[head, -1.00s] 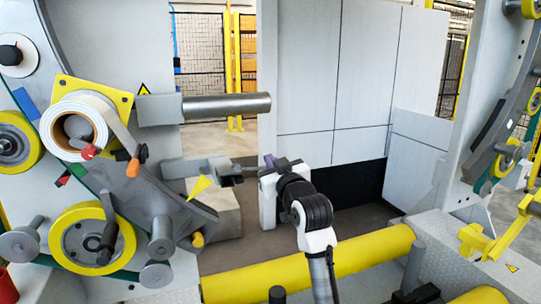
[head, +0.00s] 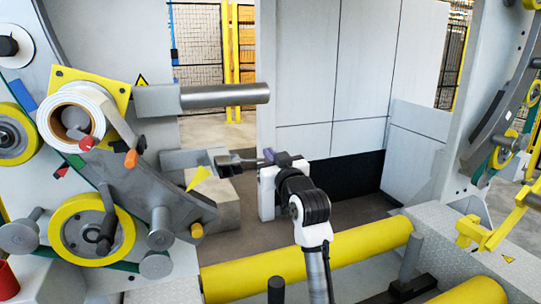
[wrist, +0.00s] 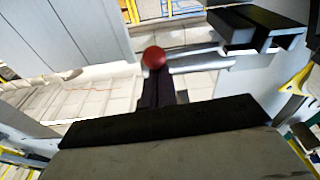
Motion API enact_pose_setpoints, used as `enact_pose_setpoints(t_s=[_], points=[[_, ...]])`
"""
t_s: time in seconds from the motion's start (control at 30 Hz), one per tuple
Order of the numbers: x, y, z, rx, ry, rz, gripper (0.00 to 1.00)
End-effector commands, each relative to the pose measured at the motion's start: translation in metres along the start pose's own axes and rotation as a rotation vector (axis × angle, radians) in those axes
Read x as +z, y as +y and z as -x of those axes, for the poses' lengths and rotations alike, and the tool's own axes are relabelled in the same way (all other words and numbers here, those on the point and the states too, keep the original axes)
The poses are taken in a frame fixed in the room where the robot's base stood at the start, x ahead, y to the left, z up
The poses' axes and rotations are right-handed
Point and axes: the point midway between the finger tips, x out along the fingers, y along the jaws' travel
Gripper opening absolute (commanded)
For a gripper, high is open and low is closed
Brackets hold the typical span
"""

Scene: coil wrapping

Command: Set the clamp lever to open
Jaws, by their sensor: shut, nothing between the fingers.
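The clamp lever is a grey rod with a red ball knob (wrist: 154,57) in the wrist view. The rod runs right from the knob to the dark clamp block (wrist: 262,27). In the head view the dark clamp (head: 229,163) sits at the end of a grey arm, left of my gripper (head: 266,155); the red knob cannot be made out there. My gripper is shut and empty. Its dark fingers (wrist: 156,76) point at the knob in the wrist view, with their tips just below it in the picture. Whether they touch it, I cannot tell.
A grey bar (head: 225,95) juts out above the clamp. A white tape roll (head: 75,122) and yellow wheels (head: 92,228) are at the left. A yellow roller (head: 310,256) lies low in front, beneath my arm. Pale panels (head: 335,80) stand behind my gripper.

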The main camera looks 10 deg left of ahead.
Motion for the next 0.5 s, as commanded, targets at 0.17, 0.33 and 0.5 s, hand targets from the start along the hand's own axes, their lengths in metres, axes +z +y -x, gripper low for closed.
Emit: enact_pose_setpoints(t_s=[0.17,0.33,0.5], points=[[0.009,0.000,0.001,0.010,-0.004,-0.080,0.00],[0.021,-0.002,0.002,0.028,-0.005,-0.209,0.00],[0.035,-0.003,0.005,0.044,-0.004,-0.298,0.00]])
